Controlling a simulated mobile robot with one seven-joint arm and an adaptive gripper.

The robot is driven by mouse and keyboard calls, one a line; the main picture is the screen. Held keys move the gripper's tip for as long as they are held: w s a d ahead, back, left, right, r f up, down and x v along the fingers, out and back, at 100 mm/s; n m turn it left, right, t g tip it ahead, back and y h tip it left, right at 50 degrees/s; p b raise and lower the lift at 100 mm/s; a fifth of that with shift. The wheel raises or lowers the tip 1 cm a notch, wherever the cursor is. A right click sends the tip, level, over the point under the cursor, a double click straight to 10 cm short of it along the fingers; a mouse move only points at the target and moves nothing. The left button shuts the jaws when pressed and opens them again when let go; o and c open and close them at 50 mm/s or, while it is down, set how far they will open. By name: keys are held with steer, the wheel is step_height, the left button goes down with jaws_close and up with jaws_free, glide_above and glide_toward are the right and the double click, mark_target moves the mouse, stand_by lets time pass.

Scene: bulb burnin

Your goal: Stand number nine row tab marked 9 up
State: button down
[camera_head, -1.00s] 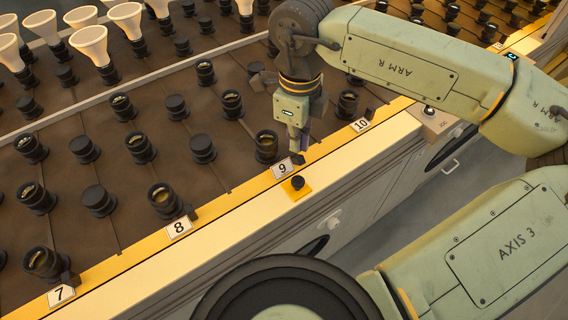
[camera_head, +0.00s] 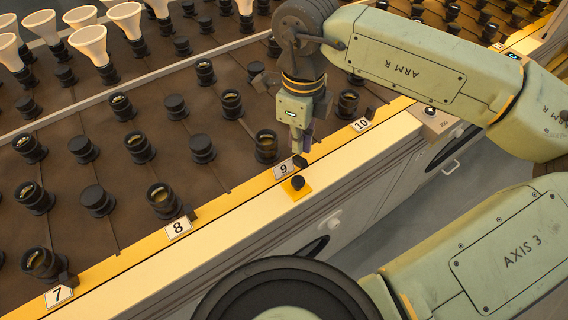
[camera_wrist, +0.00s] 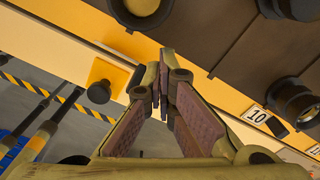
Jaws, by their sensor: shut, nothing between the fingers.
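The number plate marked 9 (camera_head: 283,170) lies on the yellow strip along the front edge of the rack. The small black row tab for nine (camera_head: 300,161) sits just right of this plate; I cannot tell clearly whether it stands or lies flat. My gripper (camera_head: 303,149) points down just above and behind this tab, with no clear contact visible. In the wrist view my gripper (camera_wrist: 163,88) has its fingertips together with nothing between them.
A black knob on a yellow square (camera_head: 298,183) sits on the pale ledge in front of plate 9. Plates 8 (camera_head: 179,227) and 10 (camera_head: 361,124) have black tabs beside them. A dark socket (camera_head: 266,146) stands close left of my gripper. White bulbs (camera_head: 90,45) stand at the far left.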

steer(key=shift+w+a+r+p, duration=0.2)
steer(key=shift+r+p, duration=0.05)
steer(key=shift+r, duration=0.25)
steer(key=shift+w+a+r+p, duration=0.15)
steer(key=shift+w+r+p, duration=0.05)
steer(key=shift+r, duration=0.3)
step_height(320, 180, up, 6)
steer(key=p, duration=0.3)
stand_by(0.7)
